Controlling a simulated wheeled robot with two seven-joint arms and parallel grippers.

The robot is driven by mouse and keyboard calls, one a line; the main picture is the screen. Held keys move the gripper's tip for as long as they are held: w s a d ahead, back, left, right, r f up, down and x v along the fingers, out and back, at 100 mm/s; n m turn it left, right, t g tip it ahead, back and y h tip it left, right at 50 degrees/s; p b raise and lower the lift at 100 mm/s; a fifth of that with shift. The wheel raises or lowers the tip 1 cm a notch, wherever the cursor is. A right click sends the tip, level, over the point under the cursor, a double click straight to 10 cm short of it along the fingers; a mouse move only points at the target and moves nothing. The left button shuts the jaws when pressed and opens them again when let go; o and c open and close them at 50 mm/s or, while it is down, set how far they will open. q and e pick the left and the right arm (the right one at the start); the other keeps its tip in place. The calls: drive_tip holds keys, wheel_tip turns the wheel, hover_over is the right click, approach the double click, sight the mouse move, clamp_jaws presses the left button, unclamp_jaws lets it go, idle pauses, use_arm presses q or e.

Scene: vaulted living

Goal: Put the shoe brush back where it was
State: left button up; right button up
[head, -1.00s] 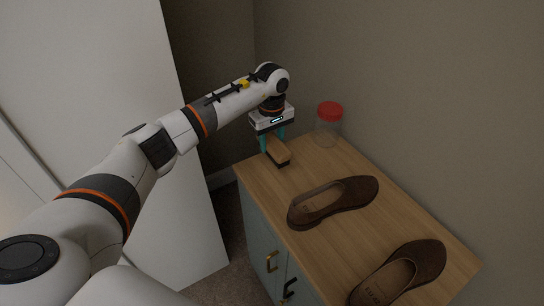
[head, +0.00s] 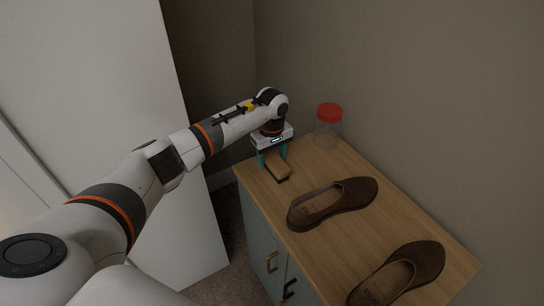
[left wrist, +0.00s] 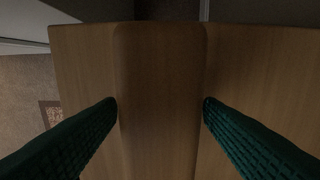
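The shoe brush (head: 278,169) has a pale wooden back and a dark underside. It sits on the wooden cabinet top (head: 330,166), near the far left corner. My left gripper (head: 272,162) points down over it, with one teal finger on each side. In the left wrist view the brush's wooden back (left wrist: 160,100) lies between the fingertips (left wrist: 160,104), which look spread and very close to its edges. Any slight contact is hard to tell. My right gripper is out of view.
A clear jar with a red lid (head: 329,115) stands behind the brush near the wall. Two brown shoes, one nearer the brush (head: 335,202) and one at the front right (head: 405,272), lie on the cabinet. A tall white panel (head: 100,90) stands at left.

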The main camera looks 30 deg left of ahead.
sight(272, 156)
use_arm(q)
drive_tip(key=shift+r, duration=0.15)
drive_tip(key=shift+r, duration=0.2)
wheel_tip(272, 156, up, 12)
drive_tip(key=b, duration=0.1)
drive_tip(key=shift+f+b, duration=0.15)
drive_tip(key=shift+b, duration=0.25)
idle(0.4)
